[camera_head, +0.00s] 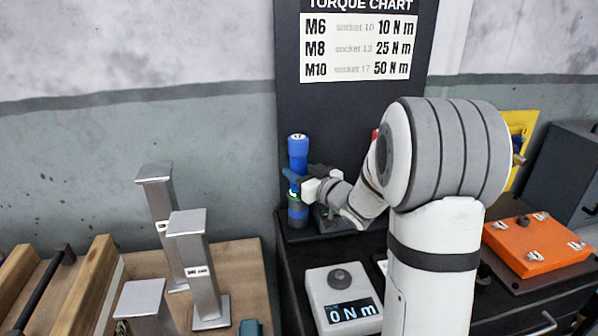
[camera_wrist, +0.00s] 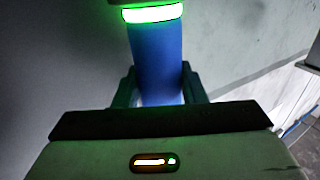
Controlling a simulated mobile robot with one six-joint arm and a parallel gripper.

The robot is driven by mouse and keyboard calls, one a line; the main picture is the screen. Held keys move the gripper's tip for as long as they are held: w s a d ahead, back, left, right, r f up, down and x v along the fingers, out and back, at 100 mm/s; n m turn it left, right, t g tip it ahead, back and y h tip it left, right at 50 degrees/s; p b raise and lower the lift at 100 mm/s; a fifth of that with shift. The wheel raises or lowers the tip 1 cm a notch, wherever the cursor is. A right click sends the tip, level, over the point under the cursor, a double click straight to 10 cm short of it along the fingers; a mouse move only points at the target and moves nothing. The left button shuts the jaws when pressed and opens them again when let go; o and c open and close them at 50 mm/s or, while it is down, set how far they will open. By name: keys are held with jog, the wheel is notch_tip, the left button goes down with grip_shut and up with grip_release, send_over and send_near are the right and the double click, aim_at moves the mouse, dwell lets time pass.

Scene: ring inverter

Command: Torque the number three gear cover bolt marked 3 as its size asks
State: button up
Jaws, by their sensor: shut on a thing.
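My gripper (camera_head: 296,180) is shut on an upright blue tool (camera_head: 298,152) at the back left of the dark cabinet. The tool's top end carries a mark that looks like 17. A green lit ring and a dark lower part show below my gripper. In the wrist view my gripper (camera_wrist: 160,92) has a finger on each side of the blue tool body (camera_wrist: 156,58), with the green ring above it. The torque chart (camera_head: 358,48) reads M6 socket 10, 10 N m; M8 socket 13, 25 N m; M10 socket 17, 50 N m. No gear cover or bolt is recognisable.
A white box with a knob (camera_head: 340,293) shows 0 N m. An orange case (camera_head: 536,244) lies to the right of my arm. Several metal posts (camera_head: 196,262) stand on a wooden bench (camera_head: 245,262) at left. My arm hides part of the dark cabinet top.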

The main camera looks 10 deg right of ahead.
dwell(0.6)
jog(key=o, duration=1.1)
jog(key=shift+f, duration=0.1)
jog(key=shift+o, duration=0.5)
jog(key=shift+f, duration=0.15)
